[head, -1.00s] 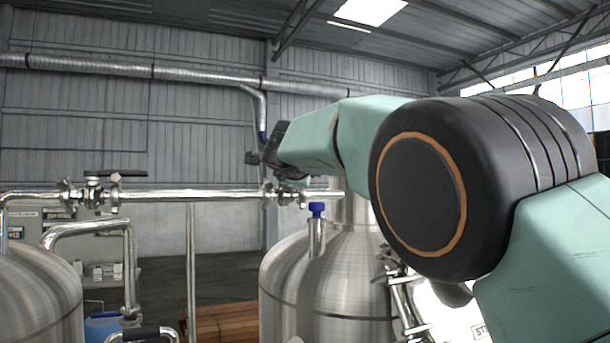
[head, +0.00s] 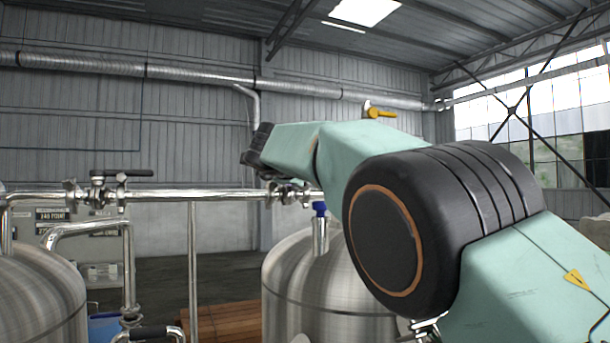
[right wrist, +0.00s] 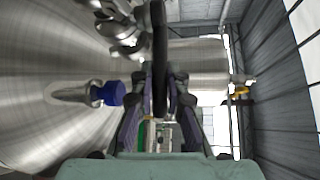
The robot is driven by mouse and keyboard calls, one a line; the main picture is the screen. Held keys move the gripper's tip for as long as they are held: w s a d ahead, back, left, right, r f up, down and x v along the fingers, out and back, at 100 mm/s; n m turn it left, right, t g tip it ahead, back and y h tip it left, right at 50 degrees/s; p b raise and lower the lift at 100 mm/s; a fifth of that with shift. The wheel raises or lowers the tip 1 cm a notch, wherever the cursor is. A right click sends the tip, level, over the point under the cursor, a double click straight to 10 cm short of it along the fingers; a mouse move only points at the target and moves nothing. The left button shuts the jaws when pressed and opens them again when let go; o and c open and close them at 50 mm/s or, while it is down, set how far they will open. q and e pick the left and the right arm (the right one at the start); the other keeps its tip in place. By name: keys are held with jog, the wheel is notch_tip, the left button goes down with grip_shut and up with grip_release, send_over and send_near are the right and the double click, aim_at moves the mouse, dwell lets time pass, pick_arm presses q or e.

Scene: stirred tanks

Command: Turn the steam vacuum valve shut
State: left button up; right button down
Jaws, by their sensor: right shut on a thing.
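A valve (head: 286,194) sits on the shiny horizontal pipe above the middle tank in the head view. Its black lever handle (right wrist: 159,30) runs lengthwise between my fingers in the right wrist view. My right gripper (head: 257,153) is just above this valve, shut on the handle; it also shows in the right wrist view (right wrist: 160,88). The gripper and forearm hide most of the handle in the head view. No label on this valve is readable, so I cannot confirm its name. My left gripper is not in view.
A second black-handled valve (head: 120,174) is on the pipe at left. A blue-capped fitting (head: 320,209) stands on the middle tank (head: 325,285), close below my right arm. A yellow-handled valve (head: 380,113) is further back. Another tank (head: 40,300) stands at left.

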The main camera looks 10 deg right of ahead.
jog(key=shift+a+r, duration=0.25)
jog(key=shift+a, duration=0.05)
dwell(0.5)
jog(key=c, duration=1.7)
grip_release()
jog(key=shift+c, duration=0.2)
jog(key=shift+o, duration=0.6)
jog(key=shift+w+a+f, duration=0.15)
jog(key=shift+a+f, duration=0.05)
jog(key=shift+a, duration=0.05)
jog(key=shift+d, duration=0.1)
